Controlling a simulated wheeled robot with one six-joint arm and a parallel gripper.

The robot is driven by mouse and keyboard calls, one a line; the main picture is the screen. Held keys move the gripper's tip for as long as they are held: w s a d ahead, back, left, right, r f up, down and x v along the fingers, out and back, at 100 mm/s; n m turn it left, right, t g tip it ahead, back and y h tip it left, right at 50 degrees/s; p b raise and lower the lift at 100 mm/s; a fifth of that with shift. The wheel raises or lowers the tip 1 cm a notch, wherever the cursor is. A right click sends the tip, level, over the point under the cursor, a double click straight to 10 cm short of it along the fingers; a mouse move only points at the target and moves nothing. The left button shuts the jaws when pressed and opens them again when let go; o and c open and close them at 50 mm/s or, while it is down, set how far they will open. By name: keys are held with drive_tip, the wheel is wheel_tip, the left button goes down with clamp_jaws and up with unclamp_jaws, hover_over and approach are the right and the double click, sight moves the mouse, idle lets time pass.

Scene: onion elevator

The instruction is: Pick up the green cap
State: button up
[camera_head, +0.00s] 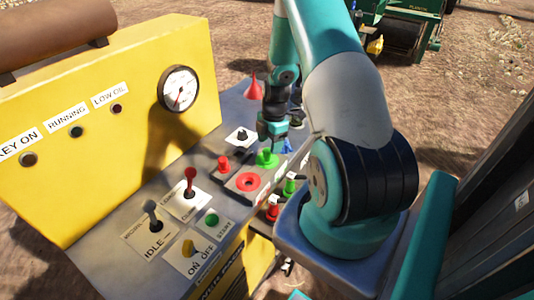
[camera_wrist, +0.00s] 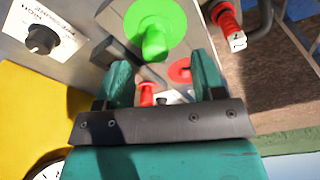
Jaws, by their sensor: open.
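The green cap (camera_head: 267,159) sits on the grey panel top, with a wide round disc and a narrower stub. In the wrist view the green cap (camera_wrist: 155,27) is large, at the top centre, just past the fingertips. My gripper (camera_head: 271,138) is over the cap in the head view, pointing down. In the wrist view my gripper (camera_wrist: 162,76) has its two teal fingers apart with nothing held between them. I cannot tell whether a finger touches the cap.
A red round button (camera_head: 248,182) and a red cap (camera_head: 224,163) are close by on the panel. Red and green fittings (camera_head: 290,185) line its side. A red funnel (camera_head: 254,88) stands behind. A yellow housing (camera_head: 95,130) with a gauge (camera_head: 179,89) rises at left.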

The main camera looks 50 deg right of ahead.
sight(267, 150)
drive_tip(key=shift+w+a+f+p, duration=0.15)
drive_tip(key=shift+f+p, duration=0.3)
drive_tip(key=shift+f, duration=0.5)
drive_tip(key=shift+w+a+f+p, duration=0.1)
drive_tip(key=shift+f+p, duration=0.35)
drive_tip(key=shift+f, duration=0.55)
drive_tip(key=shift+w+a+f+p, duration=0.15)
drive_tip(key=shift+f+p, duration=0.3)
drive_tip(key=shift+f, duration=0.5)
drive_tip(key=c, duration=0.8)
